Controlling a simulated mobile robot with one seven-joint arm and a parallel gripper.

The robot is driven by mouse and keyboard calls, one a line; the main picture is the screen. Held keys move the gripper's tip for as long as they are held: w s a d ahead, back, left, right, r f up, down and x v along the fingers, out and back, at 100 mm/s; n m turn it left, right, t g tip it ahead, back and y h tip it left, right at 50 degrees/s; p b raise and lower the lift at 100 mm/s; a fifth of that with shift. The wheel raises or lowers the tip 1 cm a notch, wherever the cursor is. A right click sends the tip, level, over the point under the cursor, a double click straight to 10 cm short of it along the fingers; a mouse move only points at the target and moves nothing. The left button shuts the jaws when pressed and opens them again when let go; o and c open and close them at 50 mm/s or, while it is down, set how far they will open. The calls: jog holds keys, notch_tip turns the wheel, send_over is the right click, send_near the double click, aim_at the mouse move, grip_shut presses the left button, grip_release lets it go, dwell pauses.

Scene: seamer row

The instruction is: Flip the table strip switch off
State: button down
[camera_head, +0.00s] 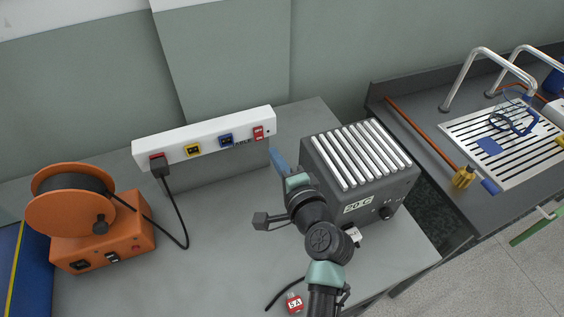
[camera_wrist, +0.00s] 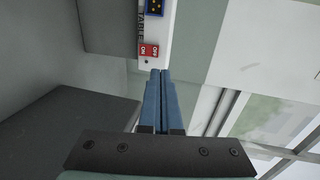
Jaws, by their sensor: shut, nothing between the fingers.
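The white table strip (camera_head: 204,139) stands along the back of the grey table, with coloured sockets and a red switch (camera_head: 258,132) at its right end. In the wrist view the strip (camera_wrist: 172,28) carries the word TABLE, and the red switch (camera_wrist: 149,50) is marked ON and OFF. I cannot tell which side is pressed in. My gripper (camera_head: 273,153) is shut and empty, its blue fingers pointing toward the strip's right end. In the wrist view the fingertips (camera_wrist: 160,72) appear just below the switch; contact is not visible.
A grey heater box (camera_head: 359,170) with metal bars stands close right of my gripper. An orange cable reel (camera_head: 100,235) is at left, its black cord (camera_head: 180,222) plugged into the strip. A red tag (camera_head: 294,302) lies near the front. The table's middle is clear.

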jog(key=shift+s+d+r, duration=0.25)
jog(key=shift+s+r, duration=0.1)
jog(key=shift+s, duration=0.3)
jog(key=shift+s+d+r, duration=0.2)
jog(key=shift+s+r, duration=0.1)
jog(key=shift+s, duration=0.35)
jog(key=shift+s+r, duration=0.1)
notch_tip(320, 180, up, 31)
jog(key=a+n+t+h, duration=0.1)
jog(key=a+n+t, duration=0.1)
jog(key=n+t, duration=0.6)
jog(key=s+r+n+t+h, duration=0.3)
jog(key=s+r+n, duration=0.3)
jog(key=s+r, duration=0.9)
notch_tip(320, 180, up, 4)
jog(key=shift+s+a+r+t+h, duration=0.1)
jog(key=shift+s+a+t+h, duration=0.1)
jog(key=shift+a+t+h, duration=0.35)
jog(key=shift+d, duration=0.2)
